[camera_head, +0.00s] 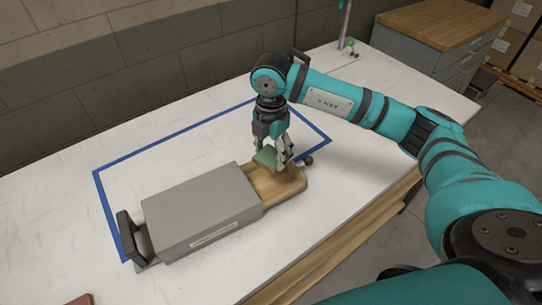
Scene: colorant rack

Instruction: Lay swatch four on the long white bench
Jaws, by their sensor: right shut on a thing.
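A small green piece (266,156), which looks like a swatch, is between the fingers of my right gripper (279,155). The gripper points down and is shut on it. No number can be read on the piece. It is over the open end of a wooden tray (292,187) that sticks out of a grey box (200,212); I cannot tell whether it touches the tray. The rest of the tray is hidden inside the box. The box stands on the long white bench (60,210). My left gripper is not in view.
Blue tape (175,134) outlines a rectangle around the box. A black handle (129,235) stands at the box's left end. A thin stand (346,25) is at the bench's back. A wood-topped cabinet (440,30) is at right. The bench's left part is mostly clear.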

